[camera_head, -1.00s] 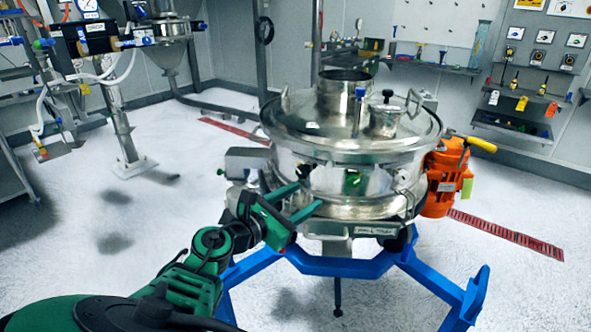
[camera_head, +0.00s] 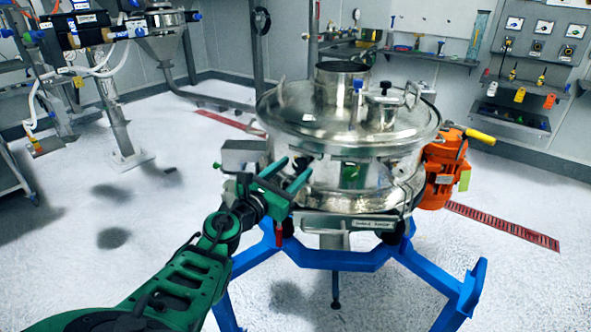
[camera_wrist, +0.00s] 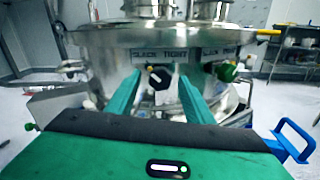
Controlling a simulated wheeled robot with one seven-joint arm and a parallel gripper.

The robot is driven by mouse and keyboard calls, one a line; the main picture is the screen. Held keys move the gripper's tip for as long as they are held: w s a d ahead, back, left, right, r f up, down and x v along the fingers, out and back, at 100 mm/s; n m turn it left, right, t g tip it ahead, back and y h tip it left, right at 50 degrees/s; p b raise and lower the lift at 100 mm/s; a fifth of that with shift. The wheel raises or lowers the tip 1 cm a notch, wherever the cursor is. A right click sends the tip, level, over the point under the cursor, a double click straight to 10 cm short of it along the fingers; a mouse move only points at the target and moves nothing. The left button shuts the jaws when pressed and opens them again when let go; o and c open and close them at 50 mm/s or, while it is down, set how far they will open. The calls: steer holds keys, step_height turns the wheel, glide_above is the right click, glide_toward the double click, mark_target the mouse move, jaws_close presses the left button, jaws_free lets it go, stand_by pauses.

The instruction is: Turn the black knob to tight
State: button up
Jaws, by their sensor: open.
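The black knob (camera_wrist: 159,78) is on the side of the steel sifter (camera_wrist: 110,55), below a strip labelled SLACK on the left and TIGHT on the right. A small pale yellow mark shows at the knob's upper left. My gripper (camera_wrist: 160,76) is open, its two green fingers pointing at the sifter with the knob framed between their tips. I cannot tell whether the tips reach around the knob or stop short of it; no contact shows. In the head view my gripper (camera_head: 299,166) is at the sifter's front left side, and the knob (camera_head: 304,160) shows small and dark near the tips.
The sifter stands on a blue frame (camera_head: 340,258). An orange motor (camera_head: 442,170) with a yellow handle sticks out on its right. A grey box (camera_head: 243,155) juts out at its left. The floor (camera_head: 90,240) on the left is clear.

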steer(key=shift+w+d, duration=0.3)
steer(key=shift+w, duration=0.15)
steer(key=c, duration=1.1)
steer(key=shift+o, duration=0.3)
